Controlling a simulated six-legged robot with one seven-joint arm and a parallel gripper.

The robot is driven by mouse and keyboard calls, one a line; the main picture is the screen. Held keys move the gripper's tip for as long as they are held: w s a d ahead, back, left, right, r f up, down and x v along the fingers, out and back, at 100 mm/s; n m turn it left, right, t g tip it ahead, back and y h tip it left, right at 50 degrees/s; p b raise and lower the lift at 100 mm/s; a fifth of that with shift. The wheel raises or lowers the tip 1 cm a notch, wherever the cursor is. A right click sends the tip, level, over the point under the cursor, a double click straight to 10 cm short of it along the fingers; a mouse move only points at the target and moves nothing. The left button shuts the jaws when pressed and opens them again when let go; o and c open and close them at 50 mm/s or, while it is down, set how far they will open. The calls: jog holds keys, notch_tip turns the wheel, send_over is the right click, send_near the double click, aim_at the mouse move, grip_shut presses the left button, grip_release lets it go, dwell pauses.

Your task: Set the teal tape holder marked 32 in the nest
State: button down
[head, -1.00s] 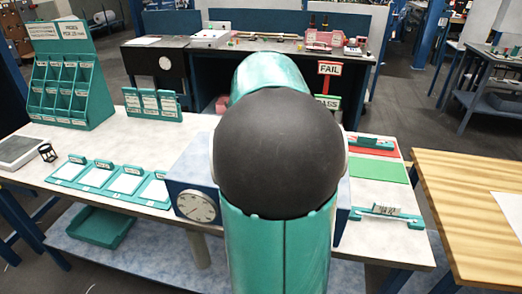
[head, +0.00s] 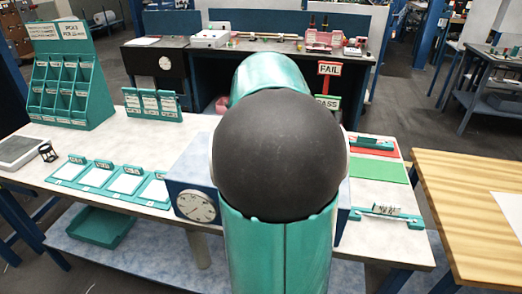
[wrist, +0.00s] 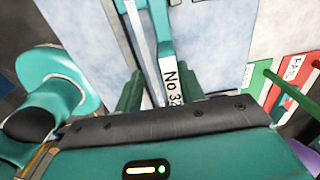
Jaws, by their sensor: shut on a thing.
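In the wrist view a teal tape holder (wrist: 158,48) with a white label is between my gripper's fingers. The label reads "No 3" and a partly cut-off digit. A pale metal strip runs beside it. My gripper (wrist: 163,88) is shut on the holder, above a pale, mottled surface. In the head view my own arm hides the gripper and holder. A teal fixture (head: 390,216) with a small upright marked piece lies at the bench's right end. I cannot tell whether it is the nest.
The pale bench (head: 215,125) carries a teal rack (head: 70,90), several teal trays (head: 110,180) and a dial box (head: 195,205). Red (head: 375,152) and green (head: 378,170) mats lie at right. FAIL (head: 330,68) and PASS (head: 328,103) signs stand behind. A wooden table (head: 465,200) is at far right.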

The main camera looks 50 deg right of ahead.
dwell(1.3)
jog(key=shift+f, duration=0.1)
jog(key=c, duration=1.3)
grip_release()
jog(key=o, duration=0.5)
jog(key=shift+f, duration=0.2)
jog(key=shift+o, duration=0.2)
jog(key=shift+a, duration=0.1)
notch_tip(320, 180, up, 14)
jog(key=shift+d+r, duration=0.2)
